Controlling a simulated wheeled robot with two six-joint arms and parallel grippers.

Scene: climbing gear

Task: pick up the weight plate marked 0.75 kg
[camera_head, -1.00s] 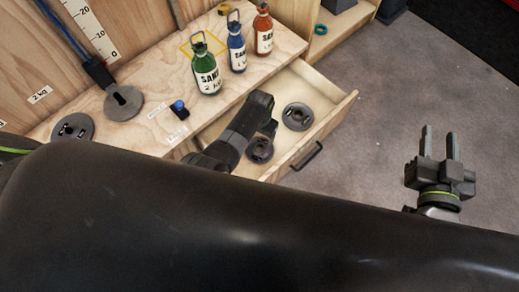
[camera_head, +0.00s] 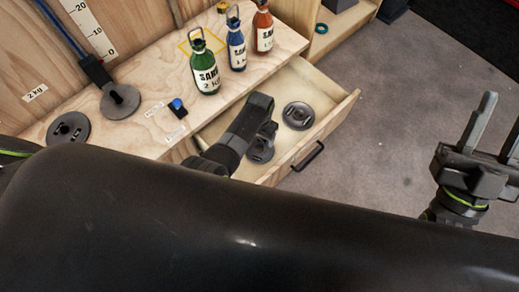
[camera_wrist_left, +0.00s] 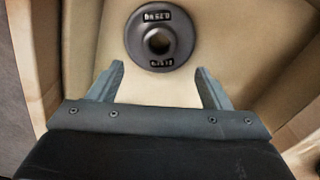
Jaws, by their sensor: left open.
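Two dark round weight plates lie in the open drawer: one plate (camera_head: 298,115) in clear view, the other (camera_head: 261,152) partly hidden by my left gripper (camera_head: 268,130). My left gripper is open and points down into the drawer. In the left wrist view a plate (camera_wrist_left: 146,48) with a centre hole lies just beyond the open, empty fingertips (camera_wrist_left: 160,70). Its raised markings are too blurred to read surely. Another dark plate (camera_head: 68,128) lies on the bench top at the left. My right gripper (camera_head: 502,118) is open and empty at the right, over the floor.
The wooden drawer (camera_head: 335,112) has raised walls around the plates. On the bench (camera_head: 150,85) stand a green bottle (camera_head: 205,70), a blue bottle (camera_head: 236,50) and a red bottle (camera_head: 263,35). A round-ended dark piece (camera_head: 120,100) and a small blue-topped item (camera_head: 178,107) lie nearby.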

